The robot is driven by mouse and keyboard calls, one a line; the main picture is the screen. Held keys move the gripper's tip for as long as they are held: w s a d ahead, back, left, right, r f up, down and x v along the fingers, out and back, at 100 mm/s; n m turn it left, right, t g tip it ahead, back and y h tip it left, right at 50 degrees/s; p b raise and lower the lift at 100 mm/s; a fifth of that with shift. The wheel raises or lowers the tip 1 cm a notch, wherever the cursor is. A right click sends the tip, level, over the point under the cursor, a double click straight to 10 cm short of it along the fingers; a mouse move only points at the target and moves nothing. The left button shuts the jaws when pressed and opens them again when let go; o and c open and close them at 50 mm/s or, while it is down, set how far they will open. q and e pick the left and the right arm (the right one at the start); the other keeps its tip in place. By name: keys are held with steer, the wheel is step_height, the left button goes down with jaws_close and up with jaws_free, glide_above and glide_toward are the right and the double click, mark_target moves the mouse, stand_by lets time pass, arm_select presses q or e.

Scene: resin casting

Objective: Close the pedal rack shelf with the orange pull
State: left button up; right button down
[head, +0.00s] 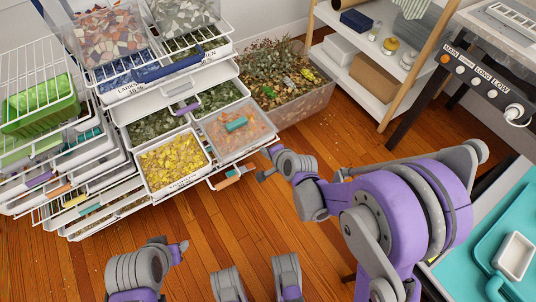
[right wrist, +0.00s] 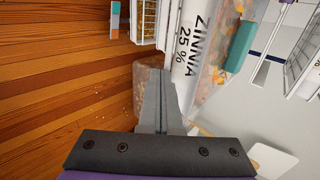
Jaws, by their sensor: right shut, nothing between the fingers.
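In the head view an orange pull (head: 228,181) with a teal part beside it sits at the front of a low wire shelf (head: 247,168), which juts out below a tray of orange petals. Both colours also show at the top of the right wrist view (right wrist: 115,22). Another orange pull (head: 58,190) is on a shelf at the left. My right gripper (head: 267,163) is shut and empty, to the right of the low shelf and apart from its pull.
A tray of orange petals (head: 238,132) with a teal pull and a tray of yellow petals (head: 170,163) stick out above. A clear bin of dried plants (head: 290,85) stands behind. The wooden floor (head: 220,225) in front is clear. A teal-topped table (head: 470,262) is at the right.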

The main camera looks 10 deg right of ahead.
mark_target(229, 101)
steer(key=w+a, duration=0.2)
steer(key=w, duration=0.6)
steer(key=w+a, duration=0.3)
steer(key=w, duration=0.6)
steer(key=w+a, duration=0.3)
steer(key=w, duration=0.5)
steer(key=shift+w+a+b, duration=0.2)
steer(key=shift+w+b, duration=0.15)
steer(key=shift+b, duration=0.05)
arm_select(q)
steer(key=shift+f, duration=0.45)
arm_select(e)
steer(key=shift+s+d, duration=0.1)
steer(key=shift+s, duration=0.05)
